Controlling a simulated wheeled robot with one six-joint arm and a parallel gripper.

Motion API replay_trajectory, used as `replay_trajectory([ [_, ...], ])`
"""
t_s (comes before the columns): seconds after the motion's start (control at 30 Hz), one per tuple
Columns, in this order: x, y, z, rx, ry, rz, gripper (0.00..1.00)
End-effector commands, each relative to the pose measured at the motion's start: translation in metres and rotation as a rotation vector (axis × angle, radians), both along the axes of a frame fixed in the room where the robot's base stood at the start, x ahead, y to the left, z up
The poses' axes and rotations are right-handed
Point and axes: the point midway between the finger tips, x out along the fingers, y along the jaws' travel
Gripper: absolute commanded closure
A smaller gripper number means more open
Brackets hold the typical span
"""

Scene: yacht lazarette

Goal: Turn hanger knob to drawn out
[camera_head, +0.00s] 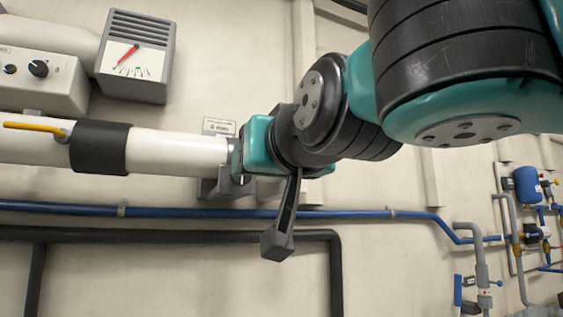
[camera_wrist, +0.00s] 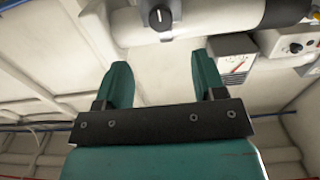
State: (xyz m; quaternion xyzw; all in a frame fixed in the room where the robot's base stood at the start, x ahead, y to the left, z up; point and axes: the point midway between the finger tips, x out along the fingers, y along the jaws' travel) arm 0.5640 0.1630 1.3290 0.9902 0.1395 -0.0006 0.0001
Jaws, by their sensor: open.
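The hanger knob (camera_wrist: 158,18) is a small round black knob with a light pointer mark. It sits on a grey pipe bracket (camera_wrist: 176,8) around a thick white pipe (camera_wrist: 220,20), at the top of the wrist view. My gripper (camera_wrist: 160,60) is open and empty. The knob appears beyond its two teal fingertips, roughly midway between them sideways and apart from both. In the head view the bracket (camera_head: 226,188) shows at the right end of the visible white pipe (camera_head: 175,150). My gripper (camera_head: 250,145) hides the knob there.
A small label plate (camera_head: 219,127) is above the bracket. A yellow-handled valve (camera_head: 35,127) and black sleeve (camera_head: 98,147) are on the pipe at left. A gauge box (camera_head: 136,55) and control box (camera_head: 40,80) are above. A blue pipe (camera_head: 345,215) runs below.

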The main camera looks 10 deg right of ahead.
Motion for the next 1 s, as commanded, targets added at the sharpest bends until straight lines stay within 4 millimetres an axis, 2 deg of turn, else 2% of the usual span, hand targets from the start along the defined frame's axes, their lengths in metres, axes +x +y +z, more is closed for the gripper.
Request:
replay_trajectory([
  [0.03, -0.013, -0.001, -0.001, 0.002, -0.001, 0.008, 0.36],
  [0.1, -0.026, -0.006, -0.001, 0.002, 0.000, 0.007, 0.36],
  [0.3, -0.046, -0.012, 0.000, 0.000, 0.000, 0.003, 0.36],
  [0.5, -0.052, -0.015, 0.000, 0.000, 0.000, -0.001, 0.36],
  [1.0, -0.051, -0.014, -0.001, -0.004, 0.003, 0.000, 0.36],
])
